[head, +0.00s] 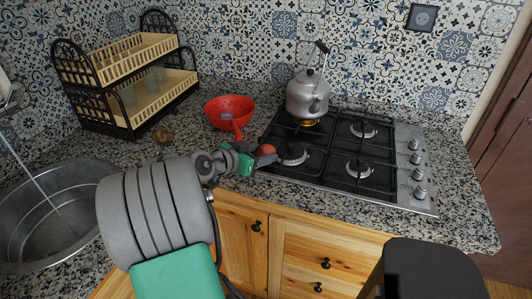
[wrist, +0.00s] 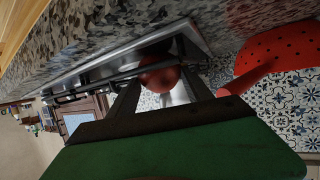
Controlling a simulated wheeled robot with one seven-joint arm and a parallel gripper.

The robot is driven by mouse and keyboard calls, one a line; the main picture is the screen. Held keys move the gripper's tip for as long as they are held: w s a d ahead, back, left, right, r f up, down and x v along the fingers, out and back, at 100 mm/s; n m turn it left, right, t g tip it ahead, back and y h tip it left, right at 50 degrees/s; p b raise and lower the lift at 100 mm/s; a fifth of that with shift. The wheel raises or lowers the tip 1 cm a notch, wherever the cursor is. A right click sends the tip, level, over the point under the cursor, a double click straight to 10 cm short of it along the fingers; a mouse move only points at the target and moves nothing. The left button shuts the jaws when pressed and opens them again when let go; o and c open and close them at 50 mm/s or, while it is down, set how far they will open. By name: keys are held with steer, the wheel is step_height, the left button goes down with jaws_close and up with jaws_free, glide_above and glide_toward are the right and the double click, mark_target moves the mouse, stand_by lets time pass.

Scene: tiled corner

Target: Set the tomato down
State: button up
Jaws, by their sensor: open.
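The red tomato (head: 266,150) is at the left front edge of the black gas hob (head: 325,155). In the wrist view the tomato (wrist: 160,74) lies between the ends of my two dark fingers. My gripper (head: 262,158) is open around it. I cannot tell whether a finger touches it. The tomato's underside is hidden, so I cannot tell whether it rests on the counter or the hob's edge.
A red colander (head: 230,112) stands just behind my gripper, its handle pointing towards it. A metal kettle (head: 308,97) stands on the hob's back left burner. A round brown item (head: 163,135), a two-tier rack (head: 127,80) and a sink (head: 45,215) are to the left.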

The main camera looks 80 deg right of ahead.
steer(key=shift+c, duration=0.2)
jaws_close()
stand_by(0.4)
